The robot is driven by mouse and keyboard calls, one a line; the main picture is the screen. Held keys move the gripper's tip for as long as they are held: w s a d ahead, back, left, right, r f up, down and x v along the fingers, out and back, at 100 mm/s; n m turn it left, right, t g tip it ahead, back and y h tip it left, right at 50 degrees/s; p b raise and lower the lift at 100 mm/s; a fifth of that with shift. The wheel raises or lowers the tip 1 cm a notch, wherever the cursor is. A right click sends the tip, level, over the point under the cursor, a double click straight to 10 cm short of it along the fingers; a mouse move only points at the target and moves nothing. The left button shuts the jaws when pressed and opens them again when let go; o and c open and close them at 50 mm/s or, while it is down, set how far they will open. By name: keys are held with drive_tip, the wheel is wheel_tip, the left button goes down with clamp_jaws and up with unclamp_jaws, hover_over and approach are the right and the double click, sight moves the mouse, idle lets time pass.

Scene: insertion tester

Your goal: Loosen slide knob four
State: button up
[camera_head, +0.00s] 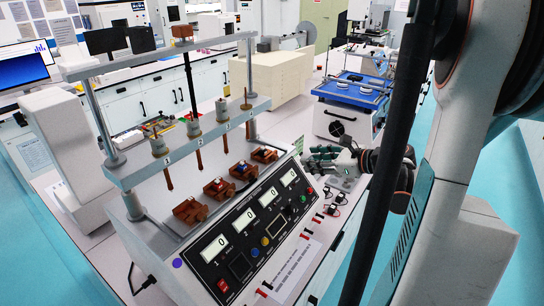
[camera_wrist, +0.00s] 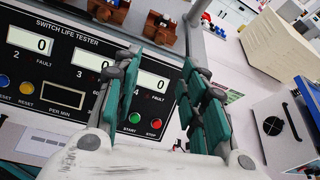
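The switch life tester (camera_head: 262,222) stands at the centre of the head view, with several stations along its crossbar (camera_head: 190,150). The far right station, at the bar's far end, has a small brown knob (camera_head: 246,103) on a thin rod; I take this as knob four, though its number is too small to read. Below it sits a brown fixture (camera_head: 264,155) with a dark part inside. My gripper (camera_head: 314,158) is open and empty beside the panel's right end, apart from the knob. In the wrist view my gripper (camera_wrist: 165,60) frames the panel's right end; knob four is not visible there.
Grey cylinders (camera_head: 158,147) and hanging brown rods mark the other stations. Start and stop buttons (camera_wrist: 145,121) lie near my fingers. Cables and small red terminals (camera_head: 320,217) sit on the bench front. A blue-topped device (camera_head: 350,95) stands behind my gripper.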

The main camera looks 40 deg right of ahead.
sight(277, 158)
drive_tip(key=b+x, duration=0.1)
drive_tip(key=x, duration=1.2)
drive_tip(key=shift+w+a+b, duration=0.1)
drive_tip(key=shift+b, duration=0.2)
clamp_jaws()
